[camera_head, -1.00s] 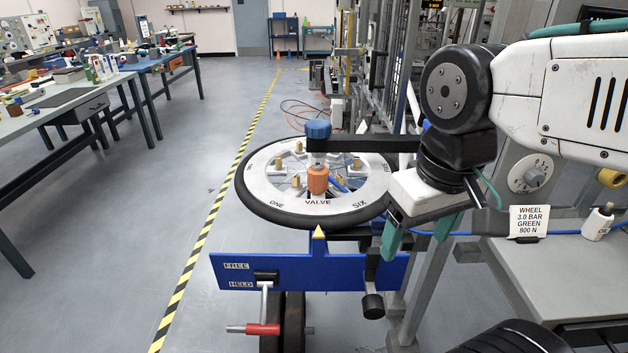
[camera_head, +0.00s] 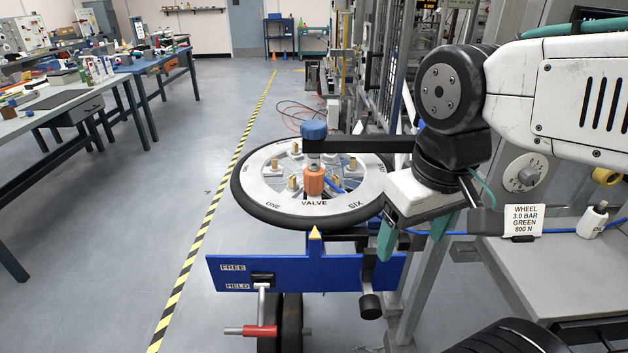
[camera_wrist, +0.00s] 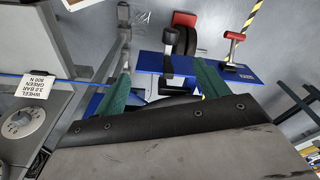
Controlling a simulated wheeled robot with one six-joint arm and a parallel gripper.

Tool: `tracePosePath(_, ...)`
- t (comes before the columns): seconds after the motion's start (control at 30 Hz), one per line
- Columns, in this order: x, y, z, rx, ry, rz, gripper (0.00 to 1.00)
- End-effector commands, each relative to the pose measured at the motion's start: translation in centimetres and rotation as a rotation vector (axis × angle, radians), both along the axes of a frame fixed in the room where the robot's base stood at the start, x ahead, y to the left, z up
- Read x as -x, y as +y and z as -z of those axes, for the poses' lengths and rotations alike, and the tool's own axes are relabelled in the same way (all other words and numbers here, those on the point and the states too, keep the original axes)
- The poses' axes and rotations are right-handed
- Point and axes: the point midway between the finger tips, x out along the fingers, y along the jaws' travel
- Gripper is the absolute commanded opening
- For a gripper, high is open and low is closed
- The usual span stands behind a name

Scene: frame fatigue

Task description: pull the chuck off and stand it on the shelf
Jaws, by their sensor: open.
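The wheel (camera_head: 275,205) lies flat on a blue stand, with "VALVE" printed on its near side. An orange fitting (camera_head: 314,181) stands above that word, below a blue knob (camera_head: 314,130) on a black arm. A short blue hose shows beside the fitting. A white, dark-topped piece (camera_head: 592,222) stands on the grey shelf (camera_head: 535,278) at the right, by a blue hose end. I cannot tell which piece is the chuck. My gripper (camera_head: 413,243) is open and apart from both, right of the wheel.
A blue panel (camera_head: 235,277) marked FREE and HELD is below the wheel, with a red-handled lever (camera_head: 262,331) underneath. A blue hose (camera_head: 470,236) crosses behind my gripper. A card (camera_head: 523,221) reads WHEEL 3.0 BAR GREEN 800 N. The floor left of the wheel is clear.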

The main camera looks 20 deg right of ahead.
Motion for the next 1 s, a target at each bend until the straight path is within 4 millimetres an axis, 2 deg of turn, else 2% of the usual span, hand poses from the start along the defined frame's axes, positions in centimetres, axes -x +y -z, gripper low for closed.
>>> tracePosePath(0.17, -0.3, 0.1, 0.5, 0.000, 0.029, -0.005, 0.65)
tracePosePath(0.27, -1.5, 0.3, 0.9, 0.000, 0.077, -0.013, 0.65)
tracePosePath(0.37, -4.5, 0.6, 0.6, -0.001, 0.116, -0.026, 0.65)
tracePosePath(0.47, -8.5, 1.0, 0.3, -0.002, 0.138, -0.051, 0.65)
tracePosePath(0.7, -19.5, 2.3, 0.5, -0.008, 0.120, -0.128, 0.65)
tracePosePath(0.8, -23.5, 2.8, 0.4, -0.009, 0.089, -0.159, 0.65)
tracePosePath(0.9, -26.3, 3.1, -0.4, -0.008, 0.040, -0.186, 0.65)
tracePosePath(1.0, -27.3, 3.1, -1.3, -0.006, 0.001, -0.201, 0.65)
